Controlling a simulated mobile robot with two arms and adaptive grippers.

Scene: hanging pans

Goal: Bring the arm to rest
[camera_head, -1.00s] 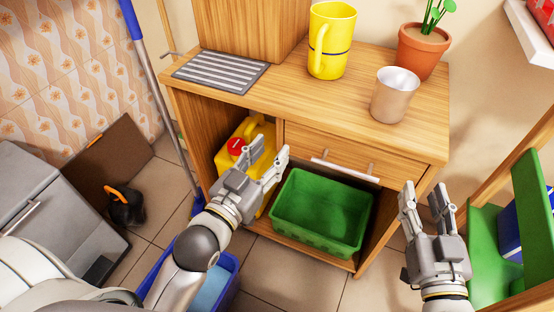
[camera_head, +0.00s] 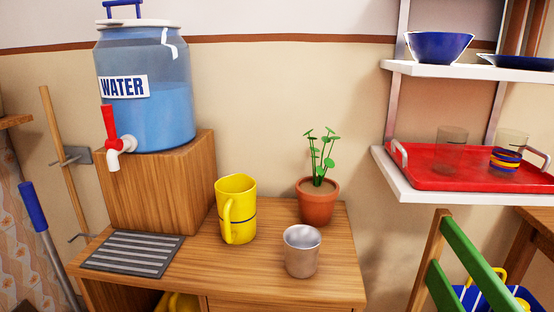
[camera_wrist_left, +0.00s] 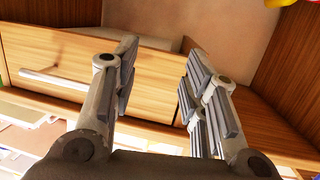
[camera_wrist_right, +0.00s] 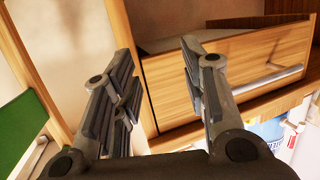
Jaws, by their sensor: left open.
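My left gripper (camera_wrist_left: 157,85) shows in the left wrist view, open and empty, with its two fingers apart. A wooden drawer front (camera_wrist_left: 95,68) with a pale bar handle is beyond it. My right gripper (camera_wrist_right: 157,90) shows in the right wrist view, also open with nothing between its fingers. A wooden drawer front (camera_wrist_right: 232,75) with a metal handle is beyond its right finger. I cannot tell how far either gripper is from the wood. Neither arm shows in the head view.
The wooden cabinet top (camera_head: 215,270) bears a yellow mug (camera_head: 238,212), a metal cup (camera_head: 301,253), a potted plant (camera_head: 317,203) and a grey grate (camera_head: 133,253). A water dispenser (camera_head: 147,100) stands on a wooden block. A green chair (camera_head: 468,262) and shelves (camera_head: 400,180) are at right.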

